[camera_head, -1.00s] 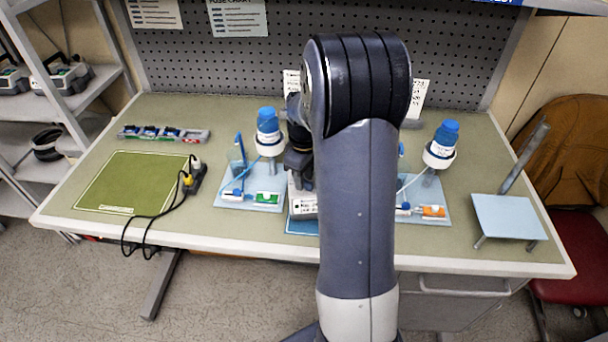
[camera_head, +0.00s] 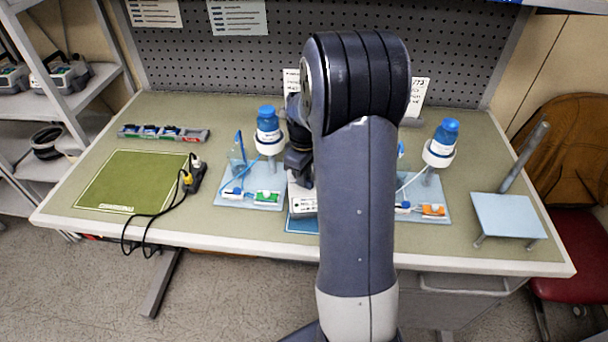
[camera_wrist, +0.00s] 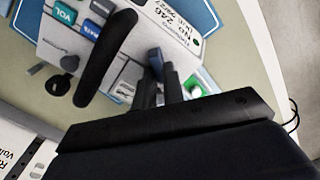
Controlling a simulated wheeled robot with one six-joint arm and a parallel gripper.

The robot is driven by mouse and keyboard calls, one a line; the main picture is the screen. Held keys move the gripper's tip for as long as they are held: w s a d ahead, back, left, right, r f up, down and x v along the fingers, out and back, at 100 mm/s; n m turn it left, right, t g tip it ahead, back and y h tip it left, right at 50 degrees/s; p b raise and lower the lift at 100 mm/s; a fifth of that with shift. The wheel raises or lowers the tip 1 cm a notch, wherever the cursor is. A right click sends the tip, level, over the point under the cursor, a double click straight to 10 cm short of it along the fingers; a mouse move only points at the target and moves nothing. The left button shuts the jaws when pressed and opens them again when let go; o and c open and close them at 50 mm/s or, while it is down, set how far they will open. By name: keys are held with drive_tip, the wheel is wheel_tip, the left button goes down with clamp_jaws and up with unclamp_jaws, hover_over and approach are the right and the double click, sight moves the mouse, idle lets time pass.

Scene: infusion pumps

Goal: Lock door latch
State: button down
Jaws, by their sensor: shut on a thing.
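In the wrist view a white pump (camera_wrist: 130,70) with teal VOL and blue RATE buttons shows tilted, with a printed label beside them. My gripper (camera_wrist: 163,82) has its dark fingers closed around the lower end of a short dark-blue lever (camera_wrist: 155,61), which looks like the door latch. The fingers hide the lever's base. A thick black bar (camera_wrist: 106,57) crosses the pump front. In the head view my arm hides most of the pump, leaving only a white part (camera_head: 303,201) visible. My gripper's fingertips are hidden there.
Blue-capped bottles (camera_head: 268,124) (camera_head: 441,143) stand on stands to either side. A light-blue platform (camera_head: 508,216) is at right.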

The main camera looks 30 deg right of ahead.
drive_tip(key=m, duration=0.3)
drive_tip(key=m+b, duration=0.1)
drive_tip(key=m, duration=0.1)
drive_tip(key=shift+w+d+m, duration=0.1)
drive_tip(key=shift+d+m, duration=0.15)
drive_tip(key=shift+m, duration=0.05)
drive_tip(key=m, duration=0.4)
drive_tip(key=shift+d+m, duration=0.2)
drive_tip(key=shift+m, duration=0.2)
drive_tip(key=shift+m+b, duration=0.3)
drive_tip(key=c, duration=1.5)
unclamp_jaws()
drive_tip(key=shift+r, duration=0.15)
wheel_tip(320, 180, up, 11)
drive_tip(key=shift+f+b, duration=0.2)
drive_tip(key=shift+b, duration=0.25)
